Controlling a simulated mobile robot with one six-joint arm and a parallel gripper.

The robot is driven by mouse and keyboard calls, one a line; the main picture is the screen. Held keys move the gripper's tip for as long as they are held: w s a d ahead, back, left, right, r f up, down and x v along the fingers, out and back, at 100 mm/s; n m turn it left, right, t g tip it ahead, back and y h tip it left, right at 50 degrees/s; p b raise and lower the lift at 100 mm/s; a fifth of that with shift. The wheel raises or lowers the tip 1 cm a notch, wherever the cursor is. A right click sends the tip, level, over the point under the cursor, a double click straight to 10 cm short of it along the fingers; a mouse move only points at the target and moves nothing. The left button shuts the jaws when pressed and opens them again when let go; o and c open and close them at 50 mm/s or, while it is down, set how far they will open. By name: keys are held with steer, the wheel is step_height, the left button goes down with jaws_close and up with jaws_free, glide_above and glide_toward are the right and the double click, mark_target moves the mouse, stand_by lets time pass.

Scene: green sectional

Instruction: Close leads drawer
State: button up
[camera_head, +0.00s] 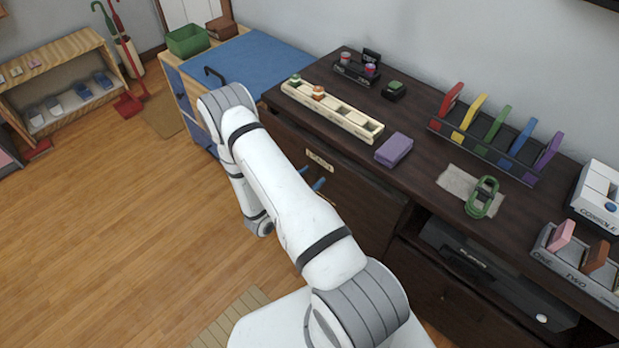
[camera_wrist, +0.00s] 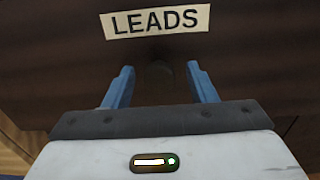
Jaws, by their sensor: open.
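The leads drawer has a dark brown front (camera_head: 352,188) under the left part of the dark cabinet top. A pale label (camera_head: 319,160) sits on it, and in the wrist view the label (camera_wrist: 157,21) reads LEADS. A dark round knob (camera_wrist: 160,74) is below the label. My gripper (camera_wrist: 163,76) is open, with its blue fingers on either side of the knob; I cannot tell whether they touch it. In the head view my gripper (camera_head: 312,179) is partly hidden behind my arm. How far the drawer stands out is not clear.
The cabinet top (camera_head: 420,158) holds a cream tray (camera_head: 330,109), a purple block (camera_head: 394,149), a rack of coloured pieces (camera_head: 483,148) and a green looped item (camera_head: 482,197). A blue-topped unit (camera_head: 250,62) adjoins at left. The wooden floor (camera_head: 130,220) at left is mostly clear.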

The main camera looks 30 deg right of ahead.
steer(key=shift+d, duration=0.15)
steer(key=shift+c, duration=0.5)
jaws_close()
